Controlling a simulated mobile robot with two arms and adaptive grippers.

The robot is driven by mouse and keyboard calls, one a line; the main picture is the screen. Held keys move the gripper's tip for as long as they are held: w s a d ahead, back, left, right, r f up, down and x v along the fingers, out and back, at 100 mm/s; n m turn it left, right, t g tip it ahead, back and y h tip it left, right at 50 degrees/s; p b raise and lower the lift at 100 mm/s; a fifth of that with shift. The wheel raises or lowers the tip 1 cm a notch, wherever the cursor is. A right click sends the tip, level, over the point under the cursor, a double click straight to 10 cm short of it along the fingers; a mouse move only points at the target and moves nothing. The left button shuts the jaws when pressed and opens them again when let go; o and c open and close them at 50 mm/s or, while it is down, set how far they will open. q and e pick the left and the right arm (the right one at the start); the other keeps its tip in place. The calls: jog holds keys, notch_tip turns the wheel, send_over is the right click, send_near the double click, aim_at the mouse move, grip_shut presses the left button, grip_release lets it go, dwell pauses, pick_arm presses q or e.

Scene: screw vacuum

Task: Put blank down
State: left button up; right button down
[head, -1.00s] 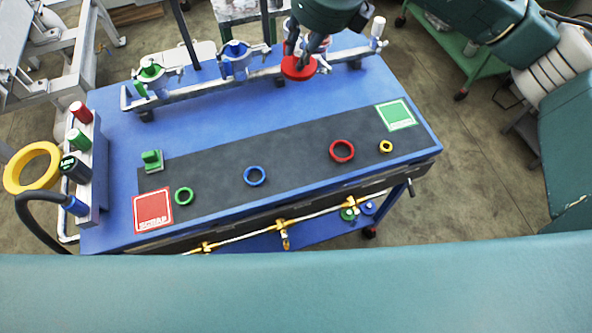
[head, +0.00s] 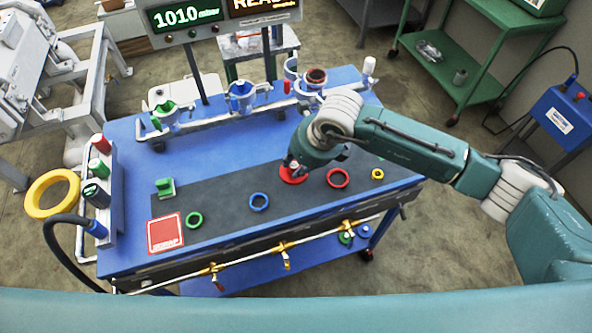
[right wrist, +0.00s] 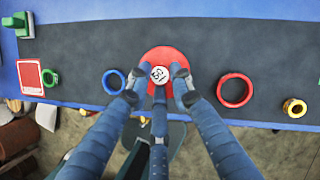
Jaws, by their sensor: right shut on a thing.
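The blank is a red disc (head: 293,174) with a pale round centre; in the right wrist view the red disc (right wrist: 164,60) shows under the fingers, its centre bearing dark marks. My right gripper (head: 292,166) is shut on it, low over the dark mat (head: 228,193). In the right wrist view my right gripper's fingers (right wrist: 160,88) close around the disc's raised centre. I cannot tell whether the disc touches the mat. The disc is between a blue ring (head: 259,201) and a red ring (head: 338,178). My left gripper is not in view.
A green ring (head: 194,219), a yellow ring (head: 377,174) and a red scrap square (head: 165,233) lie along the mat. A green block (head: 165,187) stands at its left end. A rail with coloured cups (head: 242,97) runs along the back. Brass valves (head: 284,252) line the front edge.

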jog(key=shift+f, duration=0.7)
notch_tip(320, 180, down, 4)
jog(key=shift+r+p, duration=0.1)
jog(key=shift+p, duration=0.5)
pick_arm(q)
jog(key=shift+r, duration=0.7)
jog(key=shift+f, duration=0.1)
pick_arm(e)
jog(key=c, duration=1.5)
grip_release()
jog(key=shift+c, duration=0.2)
